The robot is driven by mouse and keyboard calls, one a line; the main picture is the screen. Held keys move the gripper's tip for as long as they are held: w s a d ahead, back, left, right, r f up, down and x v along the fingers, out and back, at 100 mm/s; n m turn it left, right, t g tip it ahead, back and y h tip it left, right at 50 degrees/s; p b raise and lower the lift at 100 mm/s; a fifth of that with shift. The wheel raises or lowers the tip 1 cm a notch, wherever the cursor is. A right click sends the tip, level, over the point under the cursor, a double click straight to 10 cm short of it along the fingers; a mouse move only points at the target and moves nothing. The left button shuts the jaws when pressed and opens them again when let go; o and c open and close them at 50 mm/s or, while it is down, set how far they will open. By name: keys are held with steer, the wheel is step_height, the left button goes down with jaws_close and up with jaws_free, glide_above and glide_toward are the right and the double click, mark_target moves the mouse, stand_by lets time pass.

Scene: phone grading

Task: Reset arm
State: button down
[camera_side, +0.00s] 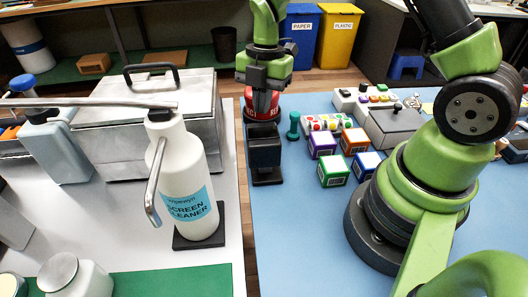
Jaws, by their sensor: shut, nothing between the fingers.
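My gripper (264,82) points straight down at the top centre, dark grey below a green wrist. Its fingers are shut, with nothing held. A black block-like stand (265,150) is just in front of the red thing, on the left edge of the blue mat (300,240).
Several coloured cubes (333,170) and a teal peg (294,126) lie to the right. A grey box with a lever (395,126) is behind them. A screen cleaner bottle (185,180) and a lidded metal case (150,100) stand left. The front of the blue mat is clear.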

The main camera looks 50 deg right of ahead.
steer(key=s+a+r+m+t, duration=0.1)
steer(key=s+r+m+t, duration=0.1)
steer(key=r+m, duration=0.4)
steer(key=s+a+r+m+t, duration=0.1)
steer(key=s+r+m, duration=0.2)
steer(key=r+m, duration=0.35)
steer(key=s+a+r+m+t, duration=0.2)
steer(key=s+r+m+t, duration=0.2)
steer(key=s+r+m, duration=0.3)
steer(key=s+m, duration=0.5)
steer(key=shift+a+r+t, duration=0.15)
steer(key=shift+a+t, duration=0.05)
steer(key=shift+t, duration=0.1)
steer(key=shift+w+m, duration=0.1)
steer(key=shift+m, duration=0.15)
